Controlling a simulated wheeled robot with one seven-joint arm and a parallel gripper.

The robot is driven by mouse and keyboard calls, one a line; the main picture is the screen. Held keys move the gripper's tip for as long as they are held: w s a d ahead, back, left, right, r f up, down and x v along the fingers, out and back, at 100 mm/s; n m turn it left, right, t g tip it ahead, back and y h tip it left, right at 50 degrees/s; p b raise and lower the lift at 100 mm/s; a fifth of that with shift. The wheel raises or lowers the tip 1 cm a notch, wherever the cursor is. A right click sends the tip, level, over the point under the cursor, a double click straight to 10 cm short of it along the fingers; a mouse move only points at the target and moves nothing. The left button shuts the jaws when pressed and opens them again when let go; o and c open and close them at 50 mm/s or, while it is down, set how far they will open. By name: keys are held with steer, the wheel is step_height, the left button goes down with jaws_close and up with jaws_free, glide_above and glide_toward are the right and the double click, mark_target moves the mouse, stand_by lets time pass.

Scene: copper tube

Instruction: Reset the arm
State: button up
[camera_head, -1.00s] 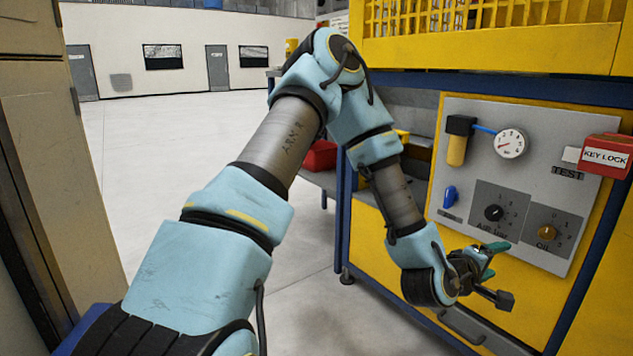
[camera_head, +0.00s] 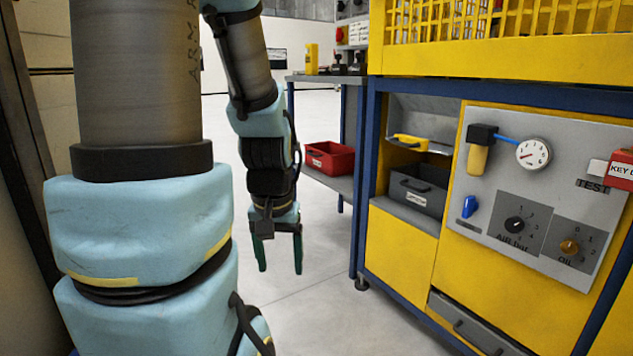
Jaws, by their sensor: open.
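My gripper (camera_head: 279,262) hangs at the end of my light blue and grey arm, left of the yellow and blue machine. Its two green fingers point down and stand apart, with nothing between them. The pale floor shows behind it, and it touches nothing that I can see. My arm fills much of the left side of the view.
The machine's grey panel (camera_head: 545,190) carries a gauge (camera_head: 533,153), knobs and a red key lock box (camera_head: 620,170). A dark bin (camera_head: 418,190) sits on its shelf. Floor between gripper and machine is clear.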

step_height(320, 180, up, 33)
steer(key=p, duration=3.1)
steer(key=shift+f, duration=0.1)
